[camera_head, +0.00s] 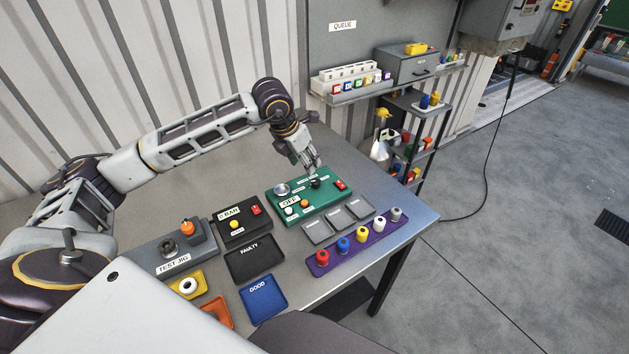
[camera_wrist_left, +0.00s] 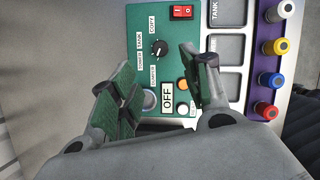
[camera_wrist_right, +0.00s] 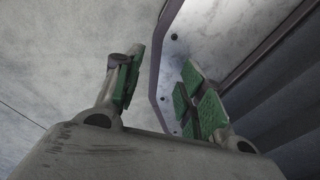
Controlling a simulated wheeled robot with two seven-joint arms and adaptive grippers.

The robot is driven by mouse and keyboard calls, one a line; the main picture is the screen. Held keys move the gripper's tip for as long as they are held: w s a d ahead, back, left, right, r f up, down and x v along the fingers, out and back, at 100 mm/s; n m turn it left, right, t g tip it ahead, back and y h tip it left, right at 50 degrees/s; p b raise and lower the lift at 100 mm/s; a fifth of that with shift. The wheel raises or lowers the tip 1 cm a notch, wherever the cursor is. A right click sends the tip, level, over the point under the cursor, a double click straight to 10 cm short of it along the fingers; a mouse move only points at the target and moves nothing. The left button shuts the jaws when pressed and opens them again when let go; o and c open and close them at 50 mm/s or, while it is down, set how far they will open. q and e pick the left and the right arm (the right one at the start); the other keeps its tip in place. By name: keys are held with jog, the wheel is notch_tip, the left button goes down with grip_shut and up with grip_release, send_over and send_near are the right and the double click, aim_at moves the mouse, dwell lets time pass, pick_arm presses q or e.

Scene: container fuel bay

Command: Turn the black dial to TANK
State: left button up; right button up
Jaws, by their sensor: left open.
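The black dial (camera_wrist_left: 159,48) sits on a green panel (camera_wrist_left: 140,16), with small white labels around it, one reading TANK (camera_wrist_left: 139,36). In the left wrist view the dial lies just beyond the gap between my left fingertips; which label its pointer faces is too small to tell. My left gripper (camera_wrist_left: 156,62) is open and empty above the panel, pointing down. In the head view my left gripper (camera_head: 313,170) hovers right over the dial (camera_head: 317,183), partly covering it. My right gripper (camera_wrist_right: 161,68) is open and empty, away from the panel; it does not show in the head view.
The green panel also carries a red switch (camera_wrist_left: 182,12), an OFF display (camera_wrist_left: 168,97) and small buttons. Grey labelled pads (camera_head: 317,231) and a purple rack (camera_head: 341,263) with several coloured knobs lie in front. A black box (camera_head: 243,223) stands to the left.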

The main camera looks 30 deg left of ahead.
aim_at(315, 181)
pick_arm(q)
jog(key=b+x, duration=0.3)
jog(key=x, duration=0.6)
jog(key=shift+d+f, duration=0.1)
jog(key=shift+f, duration=0.25)
jog(key=shift+w+f+b, duration=0.25)
jog(key=shift+f+b, duration=0.1)
jog(key=shift+f, duration=0.2)
jog(key=shift+w+f, duration=0.15)
jog(key=shift+f, duration=0.1)
jog(key=c, duration=1)
pick_arm(e)
jog(key=w+d+f, duration=0.1)
jog(key=d+f, duration=0.3)
jog(key=shift+w+d+h, duration=0.25)
jog(key=shift+w+h, duration=0.05)
